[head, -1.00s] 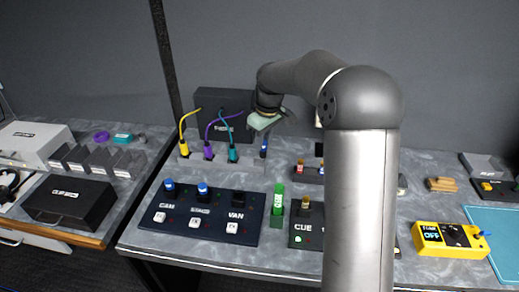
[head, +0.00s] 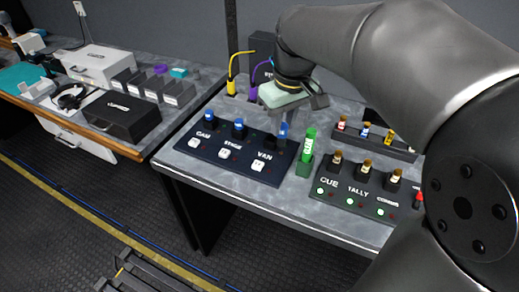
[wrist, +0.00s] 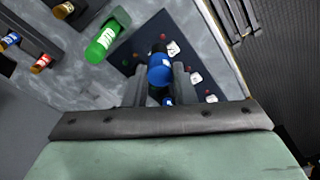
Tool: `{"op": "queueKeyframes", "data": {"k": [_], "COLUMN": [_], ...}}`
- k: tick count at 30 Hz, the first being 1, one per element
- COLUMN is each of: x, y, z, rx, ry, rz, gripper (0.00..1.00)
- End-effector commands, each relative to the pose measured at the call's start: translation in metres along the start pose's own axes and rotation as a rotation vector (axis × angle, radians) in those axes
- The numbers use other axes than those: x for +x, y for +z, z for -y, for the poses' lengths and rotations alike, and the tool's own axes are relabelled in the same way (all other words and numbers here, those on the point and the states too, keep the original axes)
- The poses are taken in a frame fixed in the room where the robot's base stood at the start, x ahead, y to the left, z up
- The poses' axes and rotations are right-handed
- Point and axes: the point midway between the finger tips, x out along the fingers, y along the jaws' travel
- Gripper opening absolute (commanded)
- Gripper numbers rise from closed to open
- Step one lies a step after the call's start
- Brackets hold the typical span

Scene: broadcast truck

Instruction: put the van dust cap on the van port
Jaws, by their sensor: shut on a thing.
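My gripper (head: 282,122) is shut on a blue cap, the van dust cap (head: 283,131), and points down over the right end of the dark panel (head: 215,160). In the wrist view the cap (wrist: 160,70) sits between the two fingers. The port marked VAN is beneath or right beside the cap, largely hidden by the cap and fingers. I cannot tell whether the cap touches it. The CAM (head: 208,117) and STAGE (head: 239,125) ports on the same panel carry blue caps.
A green tube in a holder (head: 308,147) stands close right of the panel. The CUE/TALLY panel (head: 360,190) is further right, with a small rack of bottle-like pieces (head: 375,138) behind. Yellow (head: 232,85) and purple cable plugs stand behind the panel. A black case (head: 122,115) is on the left table.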

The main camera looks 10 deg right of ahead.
Motion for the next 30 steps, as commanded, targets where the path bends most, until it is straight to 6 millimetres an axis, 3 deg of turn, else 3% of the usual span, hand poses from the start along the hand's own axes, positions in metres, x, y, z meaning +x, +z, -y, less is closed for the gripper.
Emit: {"op": "queueKeyframes", "data": {"k": [4, 13, 15, 21, 30], "x": [0.010, 0.049, 0.066, 0.098, 0.121], "y": [-0.011, -0.073, -0.081, -0.099, -0.107], "z": [-0.006, -0.040, -0.045, -0.056, -0.061], "rx": [0.016, 0.013, 0.013, 0.013, 0.013], "ry": [-0.003, -0.003, -0.003, -0.002, -0.002], "rz": [0.003, 0.003, 0.004, 0.001, 0.002], "gripper": [0.02, 0.02, 0.02, 0.02, 0.02]}}
